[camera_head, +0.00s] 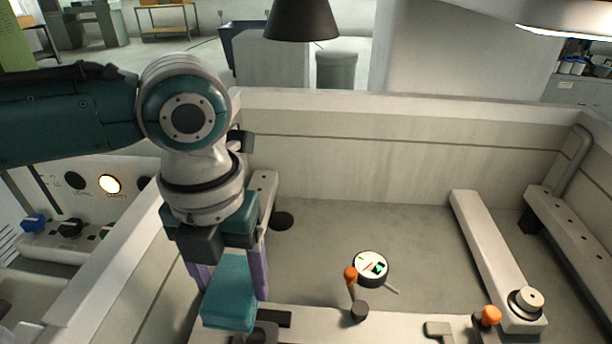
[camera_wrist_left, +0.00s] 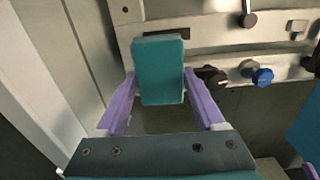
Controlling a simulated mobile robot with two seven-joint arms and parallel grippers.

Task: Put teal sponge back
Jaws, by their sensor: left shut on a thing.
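The teal sponge (camera_head: 230,293) is a rectangular block held between the purple fingers of my left gripper (camera_head: 227,280). In the left wrist view the sponge (camera_wrist_left: 159,70) sits upright between both fingertips (camera_wrist_left: 160,82). The gripper is shut on it, above the front ledge (camera_head: 300,322) of the pale tank. In the head view the sponge's lower end overlaps dark fittings on that ledge; I cannot tell whether it touches them. My right gripper is not in the head view.
A round dial gauge (camera_head: 371,268) lies on the tank floor, beside an orange-knobbed lever (camera_head: 351,275). A pale bar (camera_head: 497,255) with a round knob (camera_head: 526,302) lies at right. The tank's back wall (camera_head: 400,150) and left wall (camera_head: 110,250) stand high. The middle floor is mostly clear.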

